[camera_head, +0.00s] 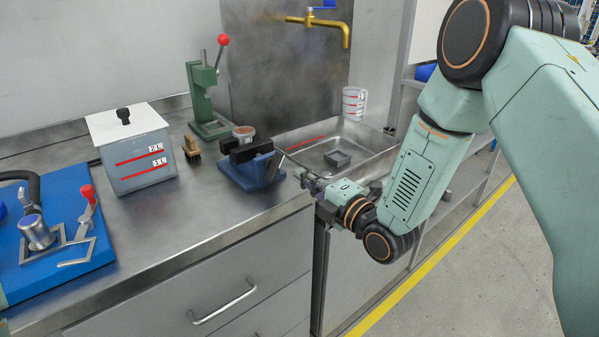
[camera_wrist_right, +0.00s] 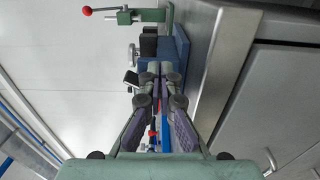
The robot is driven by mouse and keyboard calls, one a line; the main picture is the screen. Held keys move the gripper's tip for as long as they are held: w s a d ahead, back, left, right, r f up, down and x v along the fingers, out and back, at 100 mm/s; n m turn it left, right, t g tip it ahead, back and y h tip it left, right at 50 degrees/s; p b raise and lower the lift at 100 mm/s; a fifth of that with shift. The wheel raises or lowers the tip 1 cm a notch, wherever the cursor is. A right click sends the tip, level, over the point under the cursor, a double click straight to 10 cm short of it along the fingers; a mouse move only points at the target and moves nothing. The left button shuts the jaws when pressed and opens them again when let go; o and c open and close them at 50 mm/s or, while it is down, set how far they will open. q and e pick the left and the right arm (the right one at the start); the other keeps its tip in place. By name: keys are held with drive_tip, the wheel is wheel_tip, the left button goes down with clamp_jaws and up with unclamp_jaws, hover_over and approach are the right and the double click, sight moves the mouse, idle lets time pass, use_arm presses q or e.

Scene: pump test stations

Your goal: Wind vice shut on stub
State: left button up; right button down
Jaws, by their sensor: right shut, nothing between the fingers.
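The blue vice (camera_head: 248,174) with dark jaws stands at the front edge of the steel bench, left of the sink; its blue body also shows in the wrist view (camera_wrist_right: 181,48). A short round grey stub (camera_head: 244,132) with a brownish top stands upright at the jaws. I cannot tell how tightly they sit around it. My right gripper (camera_head: 300,177) is at the front right side of the vice, fingers shut and empty, pointing at it. In the wrist view the fingertips (camera_wrist_right: 158,74) are just short of the vice front. The vice handle is hard to make out. My left gripper is out of view.
Behind the vice stand a green press (camera_head: 206,100) with a red knob and a small brush (camera_head: 191,147). A lidded water tank (camera_head: 136,160) and a blue board (camera_head: 60,262) are at left. The sink (camera_head: 370,141) is at right. Bare bench lies left of the vice.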

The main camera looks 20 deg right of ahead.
drive_tip(key=p+v, duration=0.1)
drive_tip(key=v, duration=0.3)
drive_tip(key=shift+p, duration=0.35)
